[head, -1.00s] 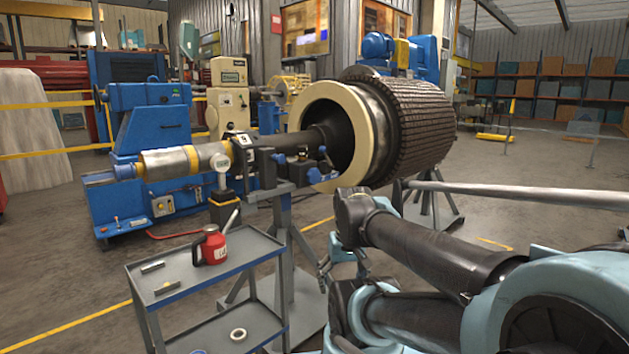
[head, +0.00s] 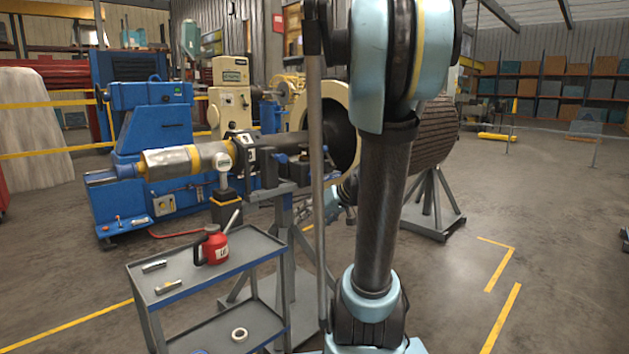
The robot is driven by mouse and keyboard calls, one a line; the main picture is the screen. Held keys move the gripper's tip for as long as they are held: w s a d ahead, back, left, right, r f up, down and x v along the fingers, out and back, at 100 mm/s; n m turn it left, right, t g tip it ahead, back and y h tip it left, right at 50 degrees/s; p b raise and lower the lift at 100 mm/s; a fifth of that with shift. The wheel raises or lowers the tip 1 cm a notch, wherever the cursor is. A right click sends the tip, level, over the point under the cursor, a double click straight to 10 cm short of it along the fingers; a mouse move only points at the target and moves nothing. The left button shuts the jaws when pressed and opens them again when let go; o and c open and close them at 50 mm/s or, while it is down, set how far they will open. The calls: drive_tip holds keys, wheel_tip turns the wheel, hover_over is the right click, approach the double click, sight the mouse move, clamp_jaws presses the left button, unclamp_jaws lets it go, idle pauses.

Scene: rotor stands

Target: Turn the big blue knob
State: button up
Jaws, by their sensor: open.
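The rotor stand (head: 285,200) holds the shaft in the middle of the head view. A small blue part (head: 281,158) shows on top of the stand. The larger blue knob at the stand's right end is largely hidden behind my upright arm parts, and only a bit of blue (head: 330,159) shows beside them. My gripper (head: 338,207) is partly visible low behind my arm, to the right of the stand and below the knob. It is open and no object shows in it. Its fingertips are hard to make out, and I cannot tell its exact distance from the knob.
A grey cart (head: 200,270) with a red can (head: 215,248) stands in front of the stand at the left. A large rotor (head: 432,140) lies behind my arm on another stand (head: 432,205). A blue machine (head: 150,130) stands at the left.

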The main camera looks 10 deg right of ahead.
drive_tip(key=w+d+r+n+t+y, duration=0.1)
drive_tip(key=w+d+r+t, duration=0.15)
drive_tip(key=w, duration=0.35)
drive_tip(key=w+d+r+t+y, duration=0.1)
drive_tip(key=w+d, duration=0.2)
drive_tip(key=w, duration=0.3)
drive_tip(key=t+y, duration=0.1)
drive_tip(key=t, duration=0.4)
approach(317, 177)
drive_tip(key=x, duration=1.1)
drive_tip(key=shift+w, duration=0.2)
